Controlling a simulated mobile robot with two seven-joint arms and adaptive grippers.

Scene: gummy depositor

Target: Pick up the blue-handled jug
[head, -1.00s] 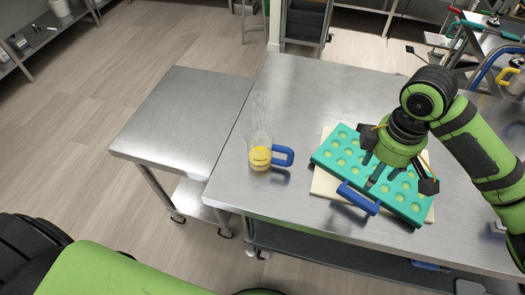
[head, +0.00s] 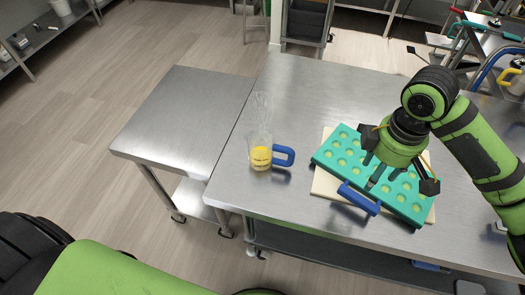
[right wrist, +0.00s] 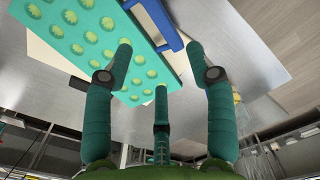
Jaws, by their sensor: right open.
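The clear jug (head: 259,152) with a blue handle (head: 284,155) stands upright on the steel table, with yellow contents low inside. Its handle points right in the head view. My right gripper (head: 396,180) is open and empty, over the teal mould tray well to the right of the jug. In the right wrist view my right gripper (right wrist: 160,62) shows its fingers spread above the tray, with nothing between them. I cannot make out the jug clearly in that view. My left gripper is not in view.
The teal mould tray (head: 335,147) with green-yellow cavities and a blue handle (head: 358,198) lies on a cream board (head: 323,186). A lower steel side table (head: 185,115) stands empty at left.

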